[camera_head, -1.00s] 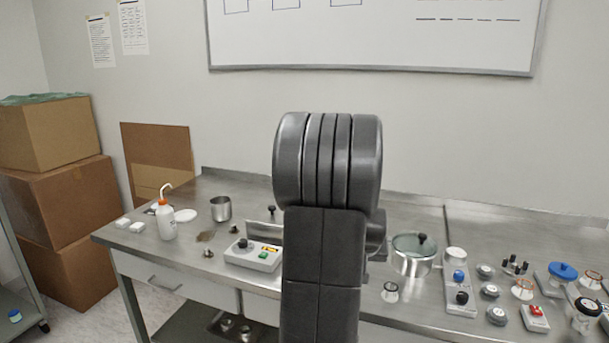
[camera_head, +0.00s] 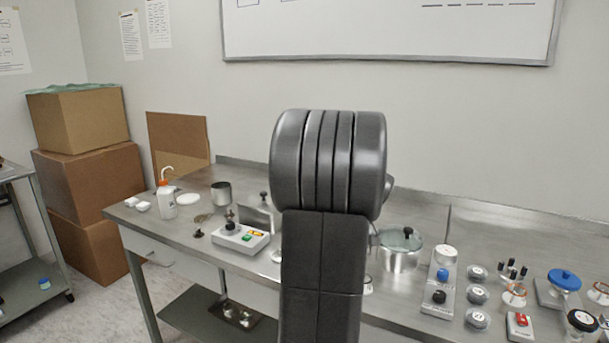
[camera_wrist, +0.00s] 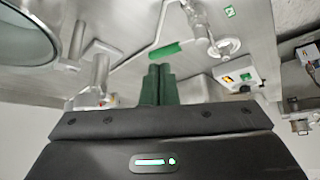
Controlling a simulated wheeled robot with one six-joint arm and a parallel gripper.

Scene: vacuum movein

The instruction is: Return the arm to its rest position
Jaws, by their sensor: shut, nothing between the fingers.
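My arm (camera_head: 325,200) stands upright in the middle of the head view, its dark links hiding part of the bench behind it. My gripper is hidden in the head view. In the wrist view my gripper (camera_wrist: 157,72) has its two green fingers pressed together, with nothing between them. The fingers point over the steel bench (camera_wrist: 130,20) and appear apart from the things on it. A control box (camera_wrist: 240,78) with a yellow label and a green button lies to the right of the fingertips.
On the bench are a lidded pot (camera_head: 400,252), the control box (camera_head: 241,238), a wash bottle (camera_head: 166,202), a metal cup (camera_head: 221,193) and several small parts at the right. Cardboard boxes (camera_head: 85,175) are stacked at the left. A whiteboard (camera_head: 400,30) hangs behind.

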